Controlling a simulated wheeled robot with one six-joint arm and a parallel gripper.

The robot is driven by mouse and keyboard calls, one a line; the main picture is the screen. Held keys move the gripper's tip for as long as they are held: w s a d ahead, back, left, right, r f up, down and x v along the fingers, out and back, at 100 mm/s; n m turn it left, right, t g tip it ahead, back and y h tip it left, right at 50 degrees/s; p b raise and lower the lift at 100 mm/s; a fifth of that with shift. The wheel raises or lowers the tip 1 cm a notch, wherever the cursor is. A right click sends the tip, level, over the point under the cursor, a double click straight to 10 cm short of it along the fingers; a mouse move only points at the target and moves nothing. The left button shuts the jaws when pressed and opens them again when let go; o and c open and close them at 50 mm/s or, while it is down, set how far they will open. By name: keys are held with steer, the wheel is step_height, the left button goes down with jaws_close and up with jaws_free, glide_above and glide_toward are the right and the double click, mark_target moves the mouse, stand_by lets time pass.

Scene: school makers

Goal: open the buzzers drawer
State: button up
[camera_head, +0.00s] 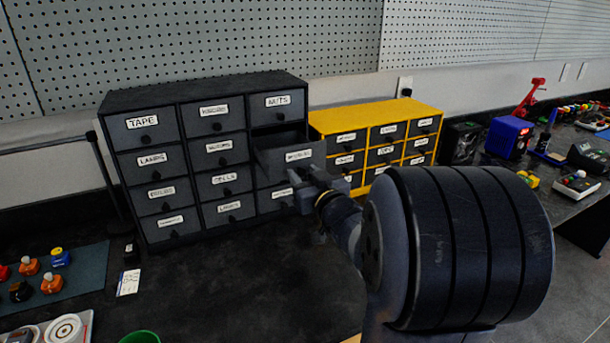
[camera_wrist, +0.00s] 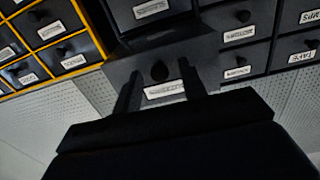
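A dark cabinet (camera_head: 225,95) of labelled drawers stands on the bench. In its right column, the drawer under NUTS (camera_head: 290,158) is pulled well out, showing its dark inside. Its label looks like BUZZERS but is too blurred to be sure. In the wrist view this drawer front (camera_wrist: 117,72) shows with its dark round knob (camera_wrist: 160,70). My gripper (camera_head: 308,180) is at the drawer front in the head view. In the wrist view my gripper (camera_wrist: 159,75) is open, one finger on each side of the knob with gaps between. The knob is hidden in the head view.
A yellow cabinet (camera_head: 376,116) of small drawers stands to the right of the dark one. A blue device (camera_head: 508,137) and a red arm-like device (camera_head: 530,98) are farther right. Small bottles on a mat (camera_head: 85,262) lie at left. The bench front middle is clear.

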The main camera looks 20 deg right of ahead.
steer(key=s, duration=1)
steer(key=shift+s+p, duration=0.3)
steer(key=shift+w, duration=0.1)
steer(key=w, duration=1.1)
steer(key=shift+b, duration=0.35)
